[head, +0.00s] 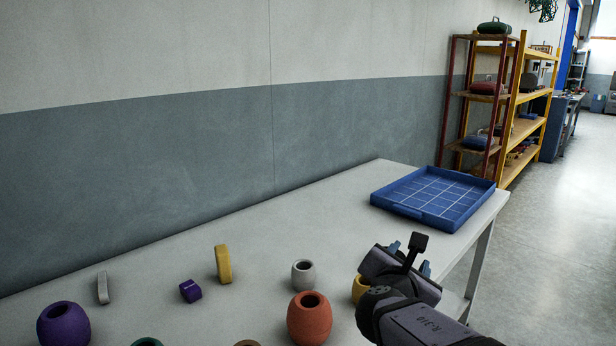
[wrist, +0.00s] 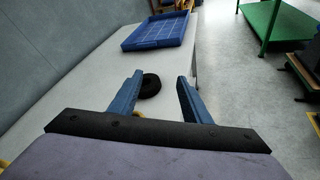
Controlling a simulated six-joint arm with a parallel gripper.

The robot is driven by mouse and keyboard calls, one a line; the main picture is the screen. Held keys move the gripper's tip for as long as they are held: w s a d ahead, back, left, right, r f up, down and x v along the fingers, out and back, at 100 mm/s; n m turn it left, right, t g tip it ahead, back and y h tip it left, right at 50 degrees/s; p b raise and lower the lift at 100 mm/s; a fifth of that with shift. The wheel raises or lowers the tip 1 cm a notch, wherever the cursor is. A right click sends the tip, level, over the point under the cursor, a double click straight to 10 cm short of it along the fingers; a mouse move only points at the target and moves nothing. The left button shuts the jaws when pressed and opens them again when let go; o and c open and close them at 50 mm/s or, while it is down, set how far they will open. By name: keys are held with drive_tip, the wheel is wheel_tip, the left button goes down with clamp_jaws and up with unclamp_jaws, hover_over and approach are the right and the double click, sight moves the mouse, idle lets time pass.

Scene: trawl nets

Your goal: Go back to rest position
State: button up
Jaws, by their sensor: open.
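My gripper (head: 410,258) is at the right side of the grey table (head: 340,195), above its surface and in front of the blue tray. In the wrist view my gripper (wrist: 160,78) shows its two blue fingers spread apart with nothing held between them. A black ring-shaped piece (wrist: 150,92) lies on the table beyond the fingers, seen in the gap between them.
An orange float (head: 309,322), a grey float (head: 303,275), a purple float (head: 62,327), a yellow piece (head: 223,264), a small purple piece (head: 190,291) and a grey piece (head: 102,288) stand on the table. A yellow float (head: 358,288) is partly hidden by my arm. Shelves (head: 490,110) stand beyond.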

drive_tip(key=s+d+f+m+g+y+p, duration=0.15)
drive_tip(key=s+f+m+g, duration=0.25)
drive_tip(key=s+f+m, duration=0.4)
drive_tip(key=s+d+f+m+g, duration=0.2)
drive_tip(key=s+f+m+g, duration=0.3)
drive_tip(key=f, duration=0.4)
drive_tip(key=s+a+f+m+g+y+p, duration=0.1)
drive_tip(key=s+a+f+m+g+y, duration=0.1)
drive_tip(key=s+a+f+m, duration=0.35)
drive_tip(key=s+a+f+m+g+y, duration=0.2)
drive_tip(key=s+a+f+m+y, duration=0.1)
drive_tip(key=s+m, duration=0.5)
wheel_tip(320, 180, up, 25)
drive_tip(key=p, duration=2.5)
drive_tip(key=shift+p, duration=0.3)
idle(1.1)
